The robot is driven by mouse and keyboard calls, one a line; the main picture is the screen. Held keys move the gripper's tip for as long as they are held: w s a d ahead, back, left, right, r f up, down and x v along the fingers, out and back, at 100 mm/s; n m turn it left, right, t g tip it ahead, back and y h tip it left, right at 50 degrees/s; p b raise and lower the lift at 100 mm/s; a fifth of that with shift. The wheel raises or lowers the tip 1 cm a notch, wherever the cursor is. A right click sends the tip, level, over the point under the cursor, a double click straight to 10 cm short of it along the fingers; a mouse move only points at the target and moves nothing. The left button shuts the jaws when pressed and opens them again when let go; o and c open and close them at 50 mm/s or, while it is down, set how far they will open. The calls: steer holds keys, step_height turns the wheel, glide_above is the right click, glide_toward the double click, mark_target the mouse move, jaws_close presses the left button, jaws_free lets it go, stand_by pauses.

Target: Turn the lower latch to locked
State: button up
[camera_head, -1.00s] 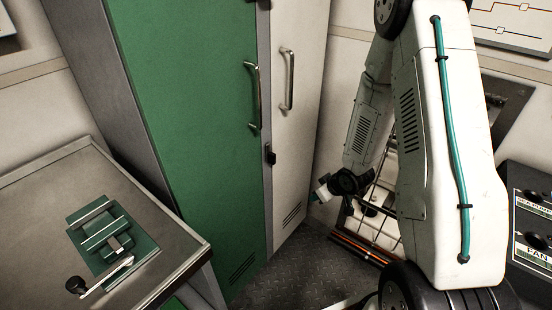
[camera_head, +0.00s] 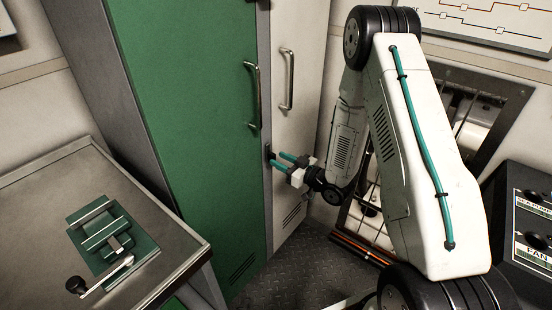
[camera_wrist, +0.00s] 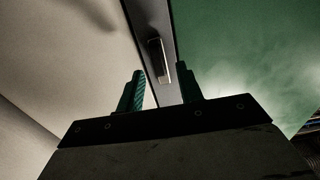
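The lower latch (camera_head: 268,153) is a small dark piece at the seam between the green door and the pale door. In the wrist view the latch (camera_wrist: 160,60) has a bright metal side edge and lies roughly lengthwise along the grey strip. My gripper (camera_head: 279,160) is just to the right of the latch in the head view, pointing at it. In the wrist view my gripper (camera_wrist: 159,82) has its two green fingers apart, with the latch just beyond them and between their lines. Nothing is between the fingers. Any contact cannot be made out.
The green door (camera_head: 205,130) and pale door (camera_head: 297,110) each carry a long bar handle near the seam. Another dark latch piece (camera_head: 263,4) shows at the top edge. A bench (camera_head: 40,200) with a green clamp fixture stands left. A control panel (camera_head: 525,225) stands right.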

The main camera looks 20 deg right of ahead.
mark_target(271, 154)
steer(key=shift+x, duration=1.25)
jaws_close()
